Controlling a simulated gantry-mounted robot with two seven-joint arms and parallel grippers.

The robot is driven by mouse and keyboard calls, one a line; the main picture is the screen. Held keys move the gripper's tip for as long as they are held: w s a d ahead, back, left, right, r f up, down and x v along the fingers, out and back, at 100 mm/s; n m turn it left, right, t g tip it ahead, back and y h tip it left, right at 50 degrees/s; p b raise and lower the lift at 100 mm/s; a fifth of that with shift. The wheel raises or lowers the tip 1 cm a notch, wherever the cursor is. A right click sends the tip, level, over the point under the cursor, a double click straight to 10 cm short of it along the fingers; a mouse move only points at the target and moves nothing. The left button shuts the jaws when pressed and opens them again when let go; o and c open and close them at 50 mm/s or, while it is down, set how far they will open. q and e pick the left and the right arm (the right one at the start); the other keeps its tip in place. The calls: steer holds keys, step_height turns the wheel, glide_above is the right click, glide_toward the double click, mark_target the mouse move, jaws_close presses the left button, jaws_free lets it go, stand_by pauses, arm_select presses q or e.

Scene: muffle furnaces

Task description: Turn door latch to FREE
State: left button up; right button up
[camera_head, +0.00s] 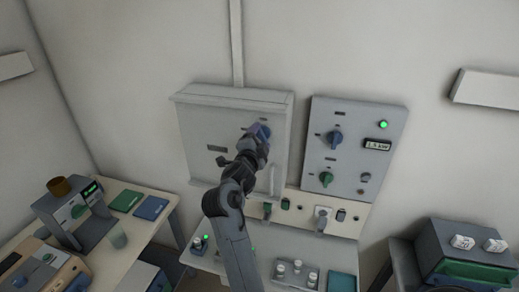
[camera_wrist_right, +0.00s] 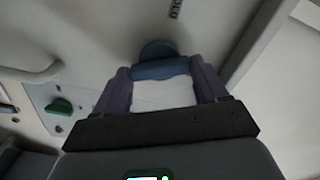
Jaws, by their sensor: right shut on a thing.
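The blue door latch knob (camera_wrist_right: 158,48) sits on the pale cabinet door (camera_wrist_right: 95,30); the right wrist view shows it between the purple fingertips of my right gripper (camera_wrist_right: 160,70). The gripper is shut on the knob. A dark label ending in "OLD" (camera_wrist_right: 175,9) is printed on the door beyond the knob. In the head view, the right gripper (camera_head: 261,132) is at the upper right of the closed cabinet door (camera_head: 194,125), and my arm and gripper hide most of the latch. The latch's exact angle cannot be told. My left gripper is not in view.
Right of the cabinet is a grey panel (camera_head: 352,112) with blue and green knobs and a lit green lamp (camera_head: 383,125). A bar handle (camera_wrist_right: 35,75) and green knob (camera_wrist_right: 60,106) show left of the gripper. Equipment-filled tables stand below and on both sides.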

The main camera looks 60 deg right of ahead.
steer(key=m+b, duration=0.4)
steer(key=shift+f+b, duration=0.2)
steer(key=shift+b, duration=0.15)
arm_select(q)
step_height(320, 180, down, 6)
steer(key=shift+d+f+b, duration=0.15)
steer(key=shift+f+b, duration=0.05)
steer(key=shift+b, duration=0.2)
arm_select(e)
steer(key=shift+r+m, duration=0.1)
steer(key=shift+m, duration=0.4)
steer(key=o, duration=1.1)
steer(key=shift+c, duration=0.2)
